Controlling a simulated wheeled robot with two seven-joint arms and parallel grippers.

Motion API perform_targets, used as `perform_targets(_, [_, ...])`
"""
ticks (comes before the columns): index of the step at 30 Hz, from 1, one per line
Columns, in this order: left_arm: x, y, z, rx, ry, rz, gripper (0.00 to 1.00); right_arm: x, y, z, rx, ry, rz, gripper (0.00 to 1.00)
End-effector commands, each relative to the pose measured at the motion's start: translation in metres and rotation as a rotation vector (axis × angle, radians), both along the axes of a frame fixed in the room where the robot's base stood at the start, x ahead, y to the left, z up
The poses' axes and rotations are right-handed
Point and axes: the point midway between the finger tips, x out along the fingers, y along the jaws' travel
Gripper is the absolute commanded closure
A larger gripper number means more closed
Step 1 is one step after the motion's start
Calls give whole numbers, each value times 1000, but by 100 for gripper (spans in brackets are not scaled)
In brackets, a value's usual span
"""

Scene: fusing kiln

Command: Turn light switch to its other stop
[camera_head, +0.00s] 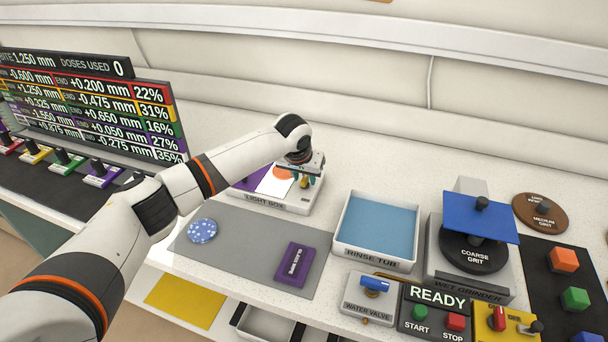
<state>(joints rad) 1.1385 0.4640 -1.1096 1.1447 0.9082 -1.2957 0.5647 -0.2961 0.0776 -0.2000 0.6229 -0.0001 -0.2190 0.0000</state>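The light box (262,200) is a white box with a lit top bearing a purple piece and an orange disc. My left gripper (304,181) is over its right end, pointing down, with its teal fingertips a little apart. A small yellowish part shows between the fingertips; it may be the light switch, but the gripper mostly hides it. I cannot tell whether the fingers press on it or which stop it is at. My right gripper is not in view.
The rinse tub (344,254) stands right of the light box, with the wet grinder (468,285) beyond it. A grey mat (240,250) in front holds a blue speckled disc (202,231) and a purple block (295,264). The water valve (368,307) is at the front.

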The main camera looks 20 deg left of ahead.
Motion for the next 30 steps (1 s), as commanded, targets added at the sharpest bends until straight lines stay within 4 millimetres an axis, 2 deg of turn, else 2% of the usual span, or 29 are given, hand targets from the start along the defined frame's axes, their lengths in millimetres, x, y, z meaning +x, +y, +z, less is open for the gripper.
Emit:
perform_targets(3, [0, 0, 0, 0, 0, 0, 66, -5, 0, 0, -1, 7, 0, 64])
perform_targets(9, [0, 0, 0, 0, 0, 0, 99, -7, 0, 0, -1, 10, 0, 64])
perform_targets(20, [0, 1, 1, -1, 2, -34, 100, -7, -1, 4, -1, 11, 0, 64])
perform_targets(30, [0, 2, 2, -4, 4, -249, 100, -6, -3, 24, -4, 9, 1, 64])
